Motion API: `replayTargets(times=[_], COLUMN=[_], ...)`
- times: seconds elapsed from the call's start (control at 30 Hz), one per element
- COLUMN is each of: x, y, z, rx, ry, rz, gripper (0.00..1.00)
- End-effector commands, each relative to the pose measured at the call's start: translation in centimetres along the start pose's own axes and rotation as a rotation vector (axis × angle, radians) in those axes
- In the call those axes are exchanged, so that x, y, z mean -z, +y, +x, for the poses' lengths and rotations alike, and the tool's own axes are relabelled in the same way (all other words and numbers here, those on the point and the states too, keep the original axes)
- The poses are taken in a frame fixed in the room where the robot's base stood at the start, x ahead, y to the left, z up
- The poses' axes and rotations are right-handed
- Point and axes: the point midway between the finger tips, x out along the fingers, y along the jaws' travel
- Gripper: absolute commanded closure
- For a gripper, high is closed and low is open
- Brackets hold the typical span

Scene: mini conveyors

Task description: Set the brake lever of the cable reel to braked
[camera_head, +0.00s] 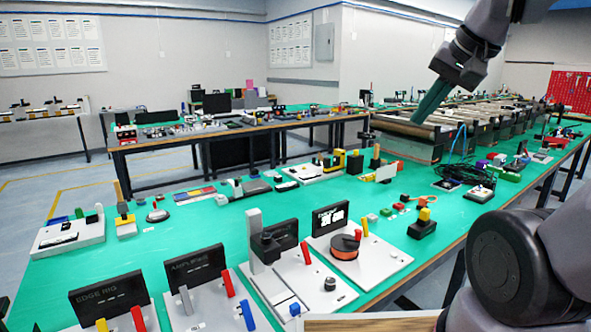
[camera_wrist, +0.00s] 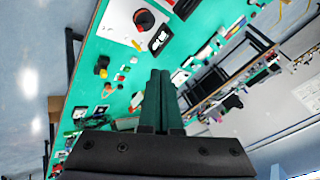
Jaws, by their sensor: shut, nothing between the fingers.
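The cable reel (camera_head: 345,247) is an orange and black spool on a white base plate (camera_head: 382,262), in front of a dark sign (camera_head: 330,217). A yellow upright lever (camera_head: 365,227) stands at the back right of the spool, with a small red part (camera_head: 358,235) beside it; I cannot tell its setting. My gripper (camera_head: 417,119) has long green fingers, shut together and empty, raised above the table and well apart from the reel. Its fingers (camera_wrist: 160,73) also show in the wrist view.
Left of the reel stand other panels with red levers (camera_head: 307,253) and dark signs (camera_head: 195,267). A black and yellow device (camera_head: 423,224) and small coloured blocks lie to the right. Conveyors (camera_head: 407,130) stand behind. Green tabletop between is partly clear.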

Motion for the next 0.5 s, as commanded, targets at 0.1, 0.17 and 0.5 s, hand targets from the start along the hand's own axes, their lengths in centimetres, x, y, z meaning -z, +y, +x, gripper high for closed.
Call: replayTargets(times=[0.1, 0.17, 0.5], x=[-0.7, -0.8, -1.6], y=[0.8, 1.0, 0.4], z=[-1.4, -1.6, 4.7], rx=[-0.029, -0.037, -0.035], ry=[0.044, 0.05, -0.262], rz=[-0.096, -0.114, 0.385], gripper=[1.0, 1.0, 1.0])
